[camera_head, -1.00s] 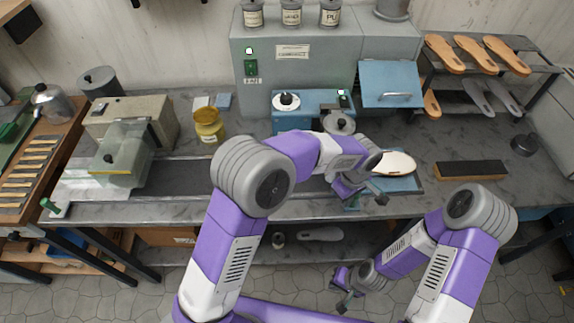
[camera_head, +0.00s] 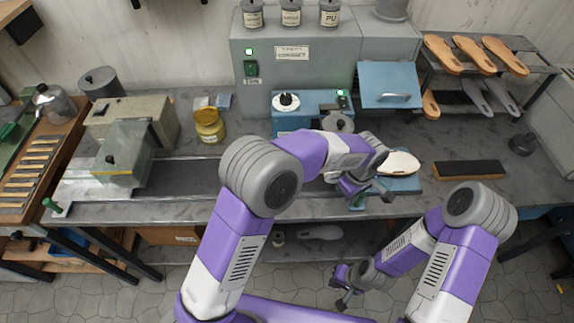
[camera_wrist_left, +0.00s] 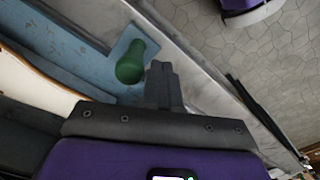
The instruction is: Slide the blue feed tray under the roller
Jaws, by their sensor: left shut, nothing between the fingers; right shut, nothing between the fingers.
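The blue feed tray (camera_head: 408,186) lies on the bench right of centre, with a pale sole (camera_head: 400,162) on it. In the left wrist view the tray (camera_wrist_left: 70,30) carries an upright green handle (camera_wrist_left: 130,62) near its edge. My left gripper (camera_head: 387,196) is shut and empty over the tray's front side. In the left wrist view its fingertips (camera_wrist_left: 160,72) are beside the green handle, not around it; contact cannot be told. My right gripper (camera_head: 341,304) is shut and empty, low in front of the bench. The roller is not clearly visible; my left arm covers part of the blue machine (camera_head: 300,122).
A yellow glue jar (camera_head: 209,125) and a press with a clear guard (camera_head: 125,155) stand to the left. A dark block (camera_head: 468,170) and a black knob-like object (camera_head: 522,145) lie to the right. A rack of soles (camera_head: 470,60) stands behind. The bench's front right is clear.

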